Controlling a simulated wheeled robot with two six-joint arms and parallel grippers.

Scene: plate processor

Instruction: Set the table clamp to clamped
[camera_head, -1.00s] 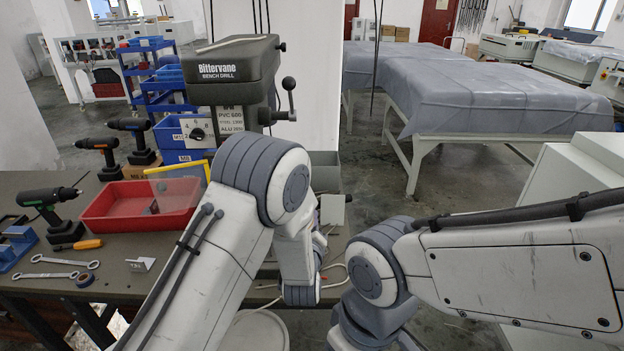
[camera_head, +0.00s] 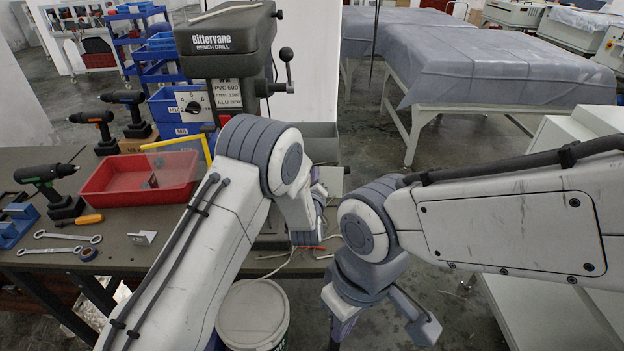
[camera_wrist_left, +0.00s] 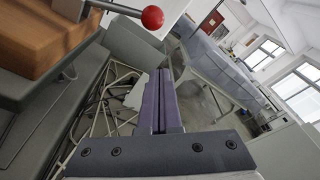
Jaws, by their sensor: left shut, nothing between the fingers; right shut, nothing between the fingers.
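The bench drill (camera_head: 228,45) stands at the back of the bench, with a black-knobbed handle on its right side. In the left wrist view a metal lever with a red ball knob (camera_wrist_left: 152,17) sticks out beside a brown block (camera_wrist_left: 35,40); it may be the table clamp, but its base is cut off. My left gripper (camera_wrist_left: 161,76) is shut and empty, its purple fingers below and apart from the red knob. In the head view my left forearm hides the drill's lower part and most of that gripper. My right gripper (camera_head: 343,326) is shut, low in the picture, partly hidden.
A red tray (camera_head: 140,178), cordless drills (camera_head: 48,184) and wrenches (camera_head: 67,237) lie on the bench at left. A white-lidded bucket (camera_head: 252,312) stands in front. A grey bin (camera_head: 319,142) is right of the drill. A covered table (camera_head: 500,75) stands behind.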

